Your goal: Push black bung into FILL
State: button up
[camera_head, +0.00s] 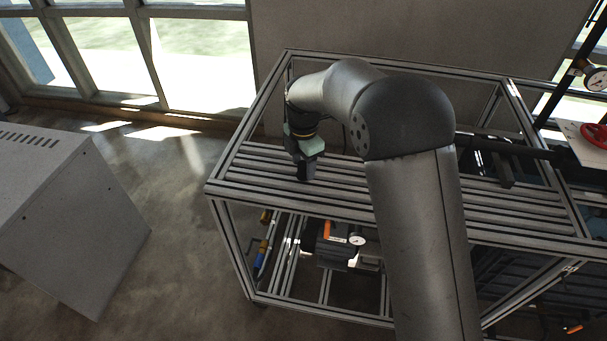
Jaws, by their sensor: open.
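My gripper (303,168) is at the end of my arm, over the left part of a slatted metal bench top (340,198). It points down, its dark fingers close to the slats; the gap between the fingers is too small to make out here. I cannot pick out the black bung in this view. I cannot make out any FILL label or opening either. My large grey arm covers the middle of the bench and may hide things behind it.
A grey vented cabinet (70,215) stands at left, with open floor between it and the bench. Below the bench top are a gauge (357,240) and an orange-handled part (335,232). At right are a red handwheel (594,135) and another gauge (596,79).

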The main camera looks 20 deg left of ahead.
jog(key=shift+f+b, duration=0.3)
jog(key=shift+f, duration=0.6)
grip_shut()
